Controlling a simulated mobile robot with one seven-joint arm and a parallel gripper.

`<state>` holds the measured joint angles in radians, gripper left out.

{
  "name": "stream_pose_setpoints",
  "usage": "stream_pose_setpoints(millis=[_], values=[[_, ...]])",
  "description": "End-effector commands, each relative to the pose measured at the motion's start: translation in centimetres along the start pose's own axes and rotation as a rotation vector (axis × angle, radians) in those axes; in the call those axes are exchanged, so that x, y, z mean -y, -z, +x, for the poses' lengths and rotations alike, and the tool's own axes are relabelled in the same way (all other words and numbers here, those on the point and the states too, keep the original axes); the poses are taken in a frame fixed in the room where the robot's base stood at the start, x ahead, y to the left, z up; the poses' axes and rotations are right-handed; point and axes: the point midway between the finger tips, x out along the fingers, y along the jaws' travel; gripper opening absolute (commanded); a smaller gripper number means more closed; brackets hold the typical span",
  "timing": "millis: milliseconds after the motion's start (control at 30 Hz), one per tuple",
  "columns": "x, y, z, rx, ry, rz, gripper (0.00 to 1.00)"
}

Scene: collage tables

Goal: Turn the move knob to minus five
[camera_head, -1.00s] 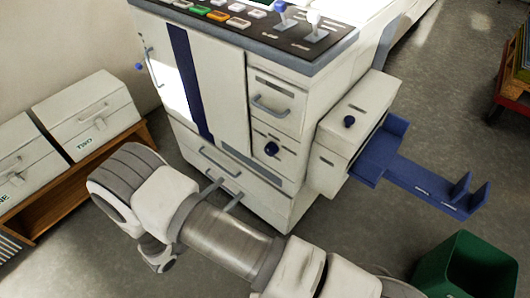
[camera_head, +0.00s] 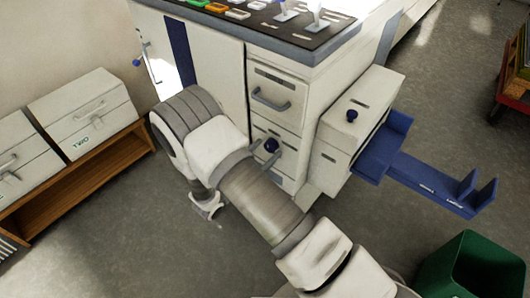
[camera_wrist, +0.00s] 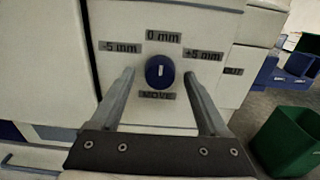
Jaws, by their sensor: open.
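The move knob (camera_wrist: 160,72) is a round dark blue dial with a white pointer mark, which points up toward the "0 mm" label (camera_wrist: 163,36). The "-5 mm" label (camera_wrist: 120,47) is at its upper left, "+5 mm" at its upper right and "MOVE" below. In the head view the knob (camera_head: 271,146) sits on the machine's front, below a drawer. My gripper (camera_wrist: 160,85) is open, its two fingers on either side of the knob in the wrist view with gaps to both. Contact is not visible.
The white machine (camera_head: 212,70) has a grey-handled drawer (camera_head: 275,98) above the knob. A side box with a blue tray (camera_head: 430,180) projects to the right. A green bin (camera_head: 470,262) stands on the floor at right. White boxes on a wooden shelf (camera_head: 80,180) are at left.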

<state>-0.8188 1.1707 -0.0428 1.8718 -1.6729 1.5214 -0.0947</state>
Motion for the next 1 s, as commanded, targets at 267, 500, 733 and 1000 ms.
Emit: stream_pose_setpoints(millis=[267,500,733,1000], values=[[0.01,-0.03,0.23,0.000,0.000,0.000,0.79],[0.00,-0.02,0.20,0.000,0.000,0.000,0.39],[0.01,-0.01,0.19,0.000,0.000,0.000,0.00],[-0.01,-0.08,0.16,0.000,0.000,-0.022,0.00]])
